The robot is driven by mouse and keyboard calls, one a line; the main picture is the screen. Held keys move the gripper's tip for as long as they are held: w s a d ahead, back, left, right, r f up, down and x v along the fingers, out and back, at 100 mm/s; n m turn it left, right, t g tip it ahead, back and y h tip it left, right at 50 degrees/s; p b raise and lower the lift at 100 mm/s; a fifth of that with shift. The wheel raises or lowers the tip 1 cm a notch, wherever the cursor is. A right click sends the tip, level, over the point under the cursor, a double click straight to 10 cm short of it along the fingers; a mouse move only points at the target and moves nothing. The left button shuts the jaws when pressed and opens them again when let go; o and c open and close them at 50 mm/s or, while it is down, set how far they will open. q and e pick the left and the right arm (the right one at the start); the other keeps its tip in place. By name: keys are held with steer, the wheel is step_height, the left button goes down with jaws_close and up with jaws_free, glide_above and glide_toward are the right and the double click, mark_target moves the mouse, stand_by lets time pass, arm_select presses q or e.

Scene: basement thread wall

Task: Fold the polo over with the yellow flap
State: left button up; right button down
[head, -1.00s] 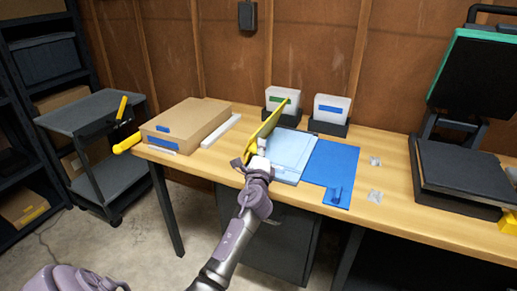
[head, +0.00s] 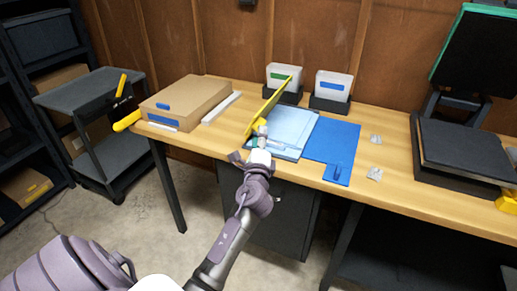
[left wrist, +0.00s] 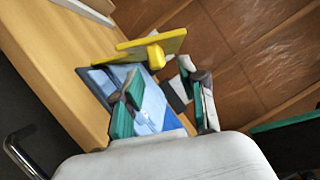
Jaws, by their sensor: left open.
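The yellow flap (head: 270,104) stands raised and tilted at the left side of the folding board on the table. Its yellow knob (left wrist: 155,57) shows in the left wrist view. The light blue polo (head: 296,124) lies flat beside the flap, on the board's middle. The blue flap (head: 332,139) lies flat to the right, with a blue tab at its front. My left gripper (head: 261,135) is at the board's front left, near the yellow knob. In the left wrist view its teal fingers (left wrist: 163,96) are apart with nothing gripped between them. My right gripper is out of view.
A cardboard box (head: 187,101) and a white strip (head: 221,107) lie left of the board. Two labelled bins (head: 332,88) stand behind it. Small clear packets (head: 375,173) and a dark press (head: 463,150) are to the right. The table front between is mostly clear.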

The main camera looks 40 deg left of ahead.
arm_select(q)
steer(key=v, duration=0.5)
steer(key=shift+s+d, duration=0.15)
steer(key=shift+s, duration=0.1)
